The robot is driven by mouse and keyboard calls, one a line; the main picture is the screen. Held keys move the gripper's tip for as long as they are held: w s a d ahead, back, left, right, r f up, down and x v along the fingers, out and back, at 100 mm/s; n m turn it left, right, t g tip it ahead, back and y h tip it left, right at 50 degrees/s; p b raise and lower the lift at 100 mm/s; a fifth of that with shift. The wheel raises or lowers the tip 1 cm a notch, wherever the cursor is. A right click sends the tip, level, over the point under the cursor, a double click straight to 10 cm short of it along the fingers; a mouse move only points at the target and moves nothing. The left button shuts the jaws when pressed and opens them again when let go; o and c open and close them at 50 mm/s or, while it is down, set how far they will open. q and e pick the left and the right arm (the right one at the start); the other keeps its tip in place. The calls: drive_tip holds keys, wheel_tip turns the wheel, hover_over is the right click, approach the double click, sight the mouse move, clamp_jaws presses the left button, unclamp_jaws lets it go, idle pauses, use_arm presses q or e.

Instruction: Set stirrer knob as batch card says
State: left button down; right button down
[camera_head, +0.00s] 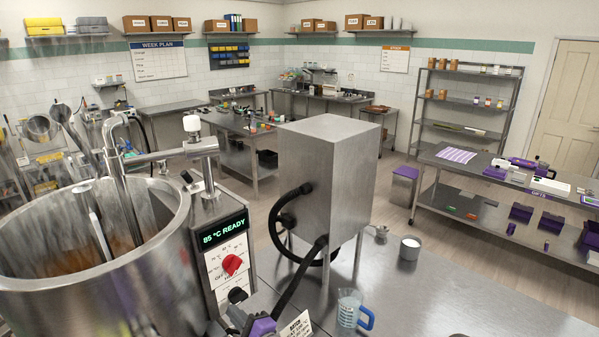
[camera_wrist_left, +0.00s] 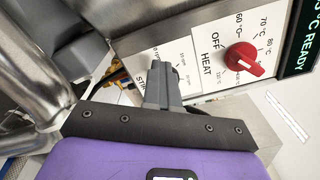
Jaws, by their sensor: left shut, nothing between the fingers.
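The control panel (camera_head: 228,262) stands beside the big steel kettle (camera_head: 180,278), under a display reading 85 °C READY. Its red HEAT knob (camera_head: 232,264) also shows in the left wrist view (camera_wrist_left: 241,58), with a temperature scale around it. The white STIR dial plate (camera_wrist_left: 181,58) is partly covered by my left gripper (camera_wrist_left: 161,66), which is shut with its grey fingers over the plate. The stirrer knob is not clearly visible behind the fingers. The batch card (camera_head: 298,325) stands at the bottom, right of the purple gripper body; its small print is unreadable. My right gripper is out of view.
A steel box (camera_head: 325,175) on legs with black hoses stands right of the panel. The counter's right part is clear.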

sight(240, 302)
use_arm(q)
drive_tip(key=shift+w+a+r, duration=0.15)
drive_tip(key=shift+a+r, duration=0.1)
drive_tip(key=shift+a, duration=0.1)
drive_tip(key=shift+w+d+r+b, duration=0.1)
drive_tip(key=shift+r+b, duration=0.25)
drive_tip(key=shift+r, duration=0.05)
idle(0.3)
drive_tip(key=shift+r, duration=0.3)
drive_tip(key=shift+w+d+r+b, duration=0.2)
drive_tip(key=shift+r+b, duration=0.1)
drive_tip(key=shift+b, duration=0.1)
drive_tip(key=shift+w+d+r+b, duration=0.2)
drive_tip(key=shift+d+r+b, duration=0.05)
drive_tip(key=shift+r+b, duration=0.15)
drive_tip(key=shift+r, duration=0.25)
idle(0.4)
drive_tip(key=shift+s+d+f, duration=0.15)
drive_tip(key=shift+s+d, duration=0.05)
drive_tip(key=shift+d, duration=0.1)
drive_tip(key=b+v, duration=0.1)
drive_tip(key=v, duration=0.3)
drive_tip(key=shift+s+d+f, duration=0.15)
drive_tip(key=shift+s+d, duration=0.1)
drive_tip(key=shift+s, duration=0.1)
